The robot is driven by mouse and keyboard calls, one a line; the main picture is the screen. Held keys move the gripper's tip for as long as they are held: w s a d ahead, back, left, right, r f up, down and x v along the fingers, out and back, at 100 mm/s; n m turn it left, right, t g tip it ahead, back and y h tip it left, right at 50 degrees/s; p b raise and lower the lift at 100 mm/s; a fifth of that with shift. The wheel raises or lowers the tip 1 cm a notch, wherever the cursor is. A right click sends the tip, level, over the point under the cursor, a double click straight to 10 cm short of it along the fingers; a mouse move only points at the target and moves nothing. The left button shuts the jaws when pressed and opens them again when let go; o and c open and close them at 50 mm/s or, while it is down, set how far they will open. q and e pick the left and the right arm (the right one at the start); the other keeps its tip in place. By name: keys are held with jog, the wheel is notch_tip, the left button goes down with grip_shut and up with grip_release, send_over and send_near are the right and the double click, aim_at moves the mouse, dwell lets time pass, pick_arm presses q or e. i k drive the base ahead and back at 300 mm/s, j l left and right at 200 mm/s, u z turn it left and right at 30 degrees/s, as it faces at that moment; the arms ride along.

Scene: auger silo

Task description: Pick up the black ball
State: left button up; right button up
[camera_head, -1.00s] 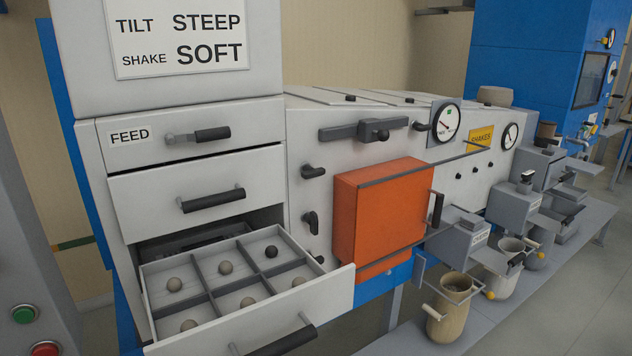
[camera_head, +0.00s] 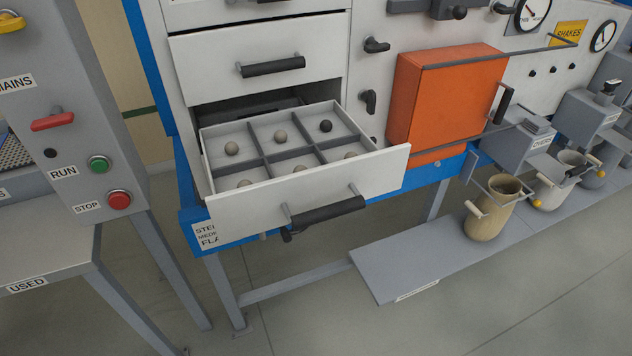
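The black ball (camera_head: 326,126) lies in the back right compartment of an open drawer (camera_head: 240,215) in the head view. The drawer is white with a grey divider grid and a black bar handle (camera_head: 327,210). Grey-beige balls lie in the other compartments, such as one at back left (camera_head: 231,148) and one at back middle (camera_head: 280,136). The front row balls are partly hidden by the drawer front. Neither of my grippers shows in the view.
A closed drawer (camera_head: 240,70) is above the open one. An orange box (camera_head: 440,100) sticks out right of it. A low grey shelf (camera_head: 400,265) holds a beige pot (camera_head: 490,210). A grey control post with a green button (camera_head: 98,163) and a red button (camera_head: 119,199) stands left.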

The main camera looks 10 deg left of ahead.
aim_at(326, 125)
jog(key=l+u, duration=0.2)
jog(key=u, duration=0.15)
jog(key=i+l+u, duration=0.1)
jog(key=u, duration=0.2)
jog(key=l+u, duration=0.2)
jog(key=l, duration=0.45)
jog(key=l+u, duration=0.25)
jog(key=l, duration=1)
jog(key=k+l, duration=0.15)
jog(key=l, duration=0.45)
jog(key=l+u, duration=0.1)
jog(key=l, duration=0.55)
jog(key=k+l, duration=0.15)
jog(key=l, duration=0.5)
jog(key=k+l+u, duration=0.1)
jog(key=l, duration=0.5)
